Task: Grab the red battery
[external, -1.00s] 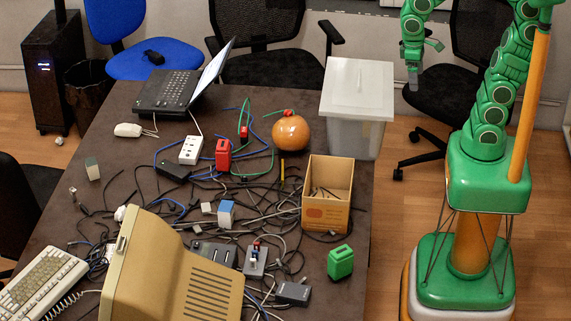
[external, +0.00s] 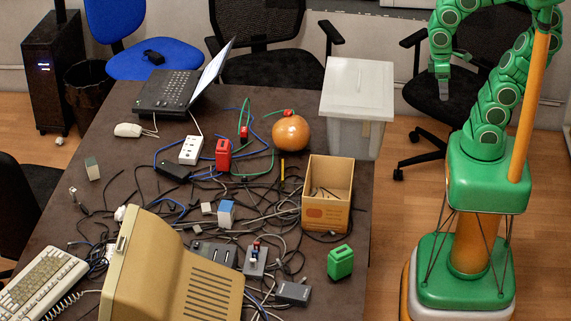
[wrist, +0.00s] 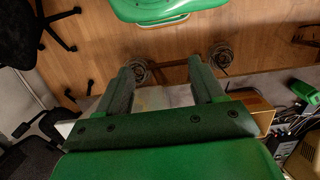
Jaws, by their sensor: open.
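The red battery (external: 223,154) is a small upright red block on the dark table (external: 120,190), among cables, just right of the white power strip. My gripper (external: 442,92) hangs in the air right of the table, beyond the white bin and well away from the red battery. In the wrist view my gripper (wrist: 180,68) shows two spread fingers with nothing between them. The red battery cannot be made out in the wrist view.
An orange round object (external: 291,133), an open cardboard box (external: 328,212), a laptop (external: 170,92) and an old beige monitor (external: 165,275) surround the cables.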

